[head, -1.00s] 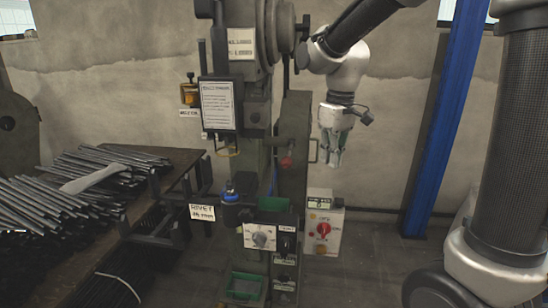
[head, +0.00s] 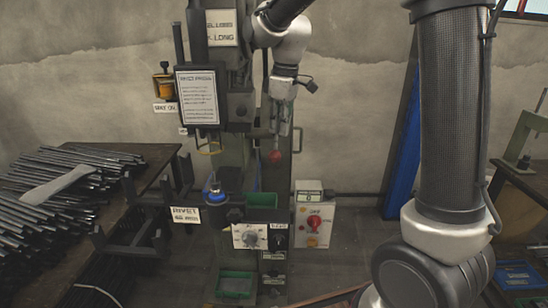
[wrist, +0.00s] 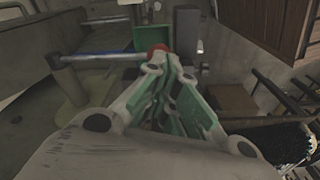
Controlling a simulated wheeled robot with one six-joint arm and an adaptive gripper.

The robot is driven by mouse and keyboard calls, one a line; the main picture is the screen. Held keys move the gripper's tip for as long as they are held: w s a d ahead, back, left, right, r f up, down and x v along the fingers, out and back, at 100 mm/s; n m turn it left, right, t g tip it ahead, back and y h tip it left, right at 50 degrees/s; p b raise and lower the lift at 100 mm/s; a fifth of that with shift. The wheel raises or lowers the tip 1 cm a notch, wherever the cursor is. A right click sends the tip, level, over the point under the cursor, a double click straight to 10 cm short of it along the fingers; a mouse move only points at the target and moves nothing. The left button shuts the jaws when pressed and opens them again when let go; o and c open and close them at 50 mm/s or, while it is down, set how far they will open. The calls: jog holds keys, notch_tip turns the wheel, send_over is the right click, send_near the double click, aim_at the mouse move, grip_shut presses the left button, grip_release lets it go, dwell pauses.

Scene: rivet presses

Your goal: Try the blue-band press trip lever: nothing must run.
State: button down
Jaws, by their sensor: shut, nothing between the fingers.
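The press (head: 236,150) stands at the centre of the head view, with a blue ring (head: 215,188) around a part low on its left. Its lever ends in a red ball knob (head: 275,156), which also shows in the wrist view (wrist: 157,48) just beyond my fingers. My gripper (head: 281,132) hangs fingers down right above the knob; its green-lined fingers (wrist: 168,84) are shut with nothing held. I cannot tell whether the fingertips touch the knob. Most of the lever's shaft is hidden behind my gripper in the head view.
A control box (head: 314,222) with a red knob and small display stands right of the press. A selector dial panel (head: 250,236) and green bins (head: 236,284) sit low on it. A bench of metal rods (head: 60,185) is at left. A blue post (head: 405,160) stands right.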

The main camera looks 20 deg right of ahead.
aim_at(278, 161)
jog(key=shift+w+a+f, duration=0.1)
jog(key=shift+a+f, duration=0.05)
jog(key=shift+f, duration=1.55)
jog(key=shift+w+a+f, duration=0.1)
jog(key=shift+f, duration=1.55)
jog(key=shift+f, duration=2.25)
jog(key=shift+s+d+r, duration=0.3)
jog(key=shift+s+d, duration=0.2)
jog(key=shift+d, duration=0.1)
jog(key=shift+s+d+r, duration=0.25)
jog(key=shift+s+d, duration=0.2)
jog(key=shift+d, duration=0.15)
